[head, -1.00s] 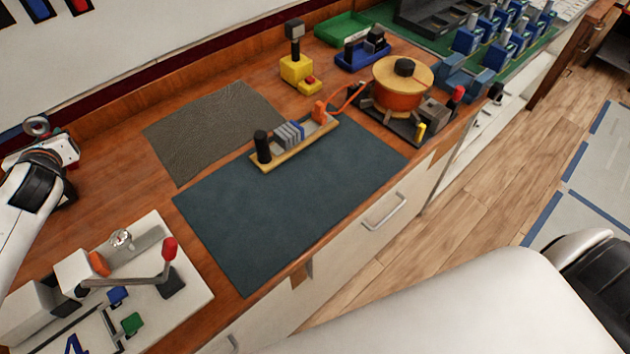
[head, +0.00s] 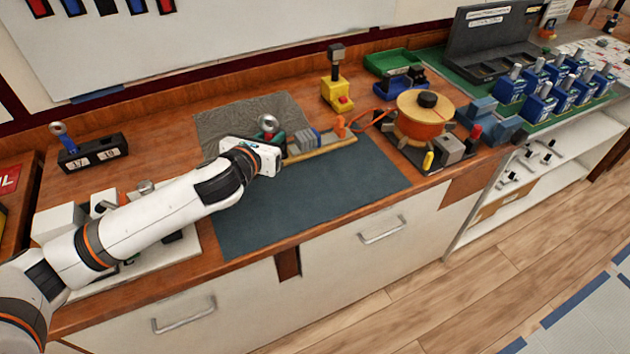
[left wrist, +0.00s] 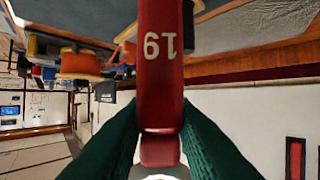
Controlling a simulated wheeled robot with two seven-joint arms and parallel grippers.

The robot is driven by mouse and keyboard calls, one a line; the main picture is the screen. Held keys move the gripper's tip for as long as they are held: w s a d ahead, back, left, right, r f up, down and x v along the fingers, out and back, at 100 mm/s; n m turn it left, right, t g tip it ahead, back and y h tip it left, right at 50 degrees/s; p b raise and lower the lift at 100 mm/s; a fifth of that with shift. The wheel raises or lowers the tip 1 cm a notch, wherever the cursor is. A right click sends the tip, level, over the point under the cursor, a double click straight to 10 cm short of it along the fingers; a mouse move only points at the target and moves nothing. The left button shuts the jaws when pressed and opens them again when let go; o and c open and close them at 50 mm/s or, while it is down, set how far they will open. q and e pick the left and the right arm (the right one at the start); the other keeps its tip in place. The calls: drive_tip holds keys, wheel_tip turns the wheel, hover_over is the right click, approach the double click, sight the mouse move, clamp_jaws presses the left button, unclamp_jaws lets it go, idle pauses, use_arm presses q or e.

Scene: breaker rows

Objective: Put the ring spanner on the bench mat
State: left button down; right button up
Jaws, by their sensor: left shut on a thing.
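My left gripper (head: 273,140) is shut on the ring spanner, with its green fingers on either side of the red handle (left wrist: 161,70), which is marked 19. It also shows in the left wrist view (left wrist: 160,140). In the head view the spanner's silver ring end (head: 268,122) sticks up above the gripper. The bench mat (head: 330,195), dark blue-green, lies flat on the wooden bench. The gripper is over its far left part in the picture, near the grey cloth; the exact height is unclear. My right gripper is not in view.
A black holder (head: 93,152) labelled 17 and 19 stands at left, with another ring-ended tool (head: 62,133). A wooden tray (head: 325,146) lies on the mat's far edge. An orange spool (head: 424,118) stands right. The mat's front part is clear.

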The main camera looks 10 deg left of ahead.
use_arm(q)
wheel_tip(320, 180, down, 6)
drive_tip(key=shift+a+r, duration=0.1)
drive_tip(key=shift+r, duration=0.05)
drive_tip(key=shift+f, duration=2)
drive_tip(key=shift+f, duration=0.1)
drive_tip(key=c, duration=1.2)
unclamp_jaws()
drive_tip(key=shift+s, duration=0.1)
drive_tip(key=b+v, duration=0.1)
drive_tip(key=v, duration=1)
drive_tip(key=shift+s+r, duration=0.3)
drive_tip(key=shift+s, duration=0.05)
